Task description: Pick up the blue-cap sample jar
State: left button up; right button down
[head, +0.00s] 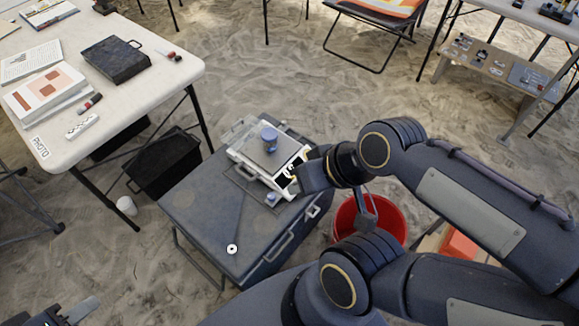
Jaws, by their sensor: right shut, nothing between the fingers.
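The blue-cap sample jar (269,142) stands upright on the grey plate of a white scale-like device (240,155). The device sits on a dark grey case (195,215) in the middle of the head view. My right gripper (292,173) is at the right edge of the device, shut and empty, to the lower right of the jar and apart from it. Its fingers are small and partly hidden by the wrist. My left gripper (82,309) shows only in part at the bottom left corner, far from the jar; its opening cannot be made out.
A small bluish object (272,199) lies on the case below the device. A red bucket (392,213) stands on the sand right of the case, partly behind my arm. A white table (160,83) with books and a dark box (115,62) is at the upper left.

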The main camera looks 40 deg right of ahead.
aim_at(270, 147)
jog(key=z, duration=1.25)
